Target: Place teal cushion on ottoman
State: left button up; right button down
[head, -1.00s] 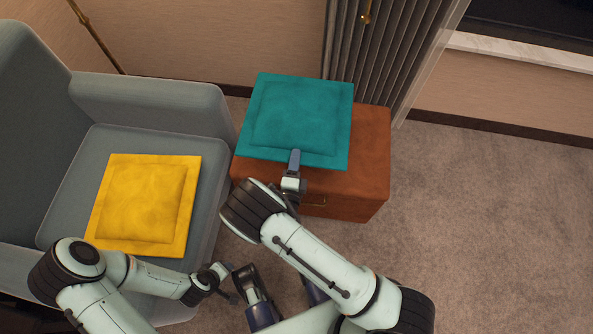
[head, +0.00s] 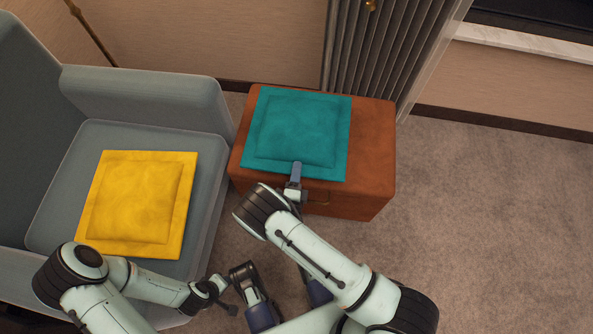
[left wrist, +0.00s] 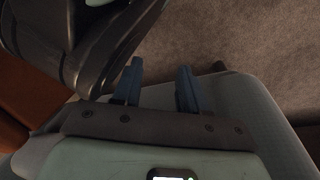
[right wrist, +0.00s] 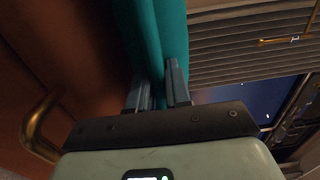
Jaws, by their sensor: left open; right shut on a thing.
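The teal cushion (head: 297,128) lies roughly flat over the top of the brown leather ottoman (head: 374,140) in the head view. My right gripper (head: 296,172) is shut on the cushion's front edge. In the right wrist view, the cushion (right wrist: 165,35) runs between the fingers (right wrist: 158,88), beside the ottoman's brown side (right wrist: 60,50). I cannot tell whether the cushion's whole underside touches the ottoman. My left gripper (left wrist: 155,85) is open and empty; in the head view it is low, in front of the armchair.
A grey armchair (head: 150,90) stands left of the ottoman, with a yellow cushion (head: 135,205) on its seat. A pleated grey curtain (head: 375,60) hangs behind the ottoman. A brass handle (right wrist: 38,125) shows on the ottoman's front. Carpet to the right is clear.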

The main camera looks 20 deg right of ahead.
jog(key=c, duration=1.1)
grip_release()
pick_arm(q)
jog(key=shift+s, duration=0.1)
pick_arm(e)
jog(key=shift+o, duration=0.2)
jog(key=shift+s+a, duration=0.1)
jog(key=shift+s, duration=0.05)
pick_arm(q)
jog(key=w+r+t+p, duration=0.1)
jog(key=w+r+p, duration=0.1)
jog(key=w+r, duration=0.2)
jog(key=shift+w+d+t, duration=0.3)
jog(key=shift+d, duration=0.05)
pick_arm(e)
jog(key=v, duration=1.1)
jog(key=shift+s+a, duration=0.15)
jog(key=shift+s, duration=0.15)
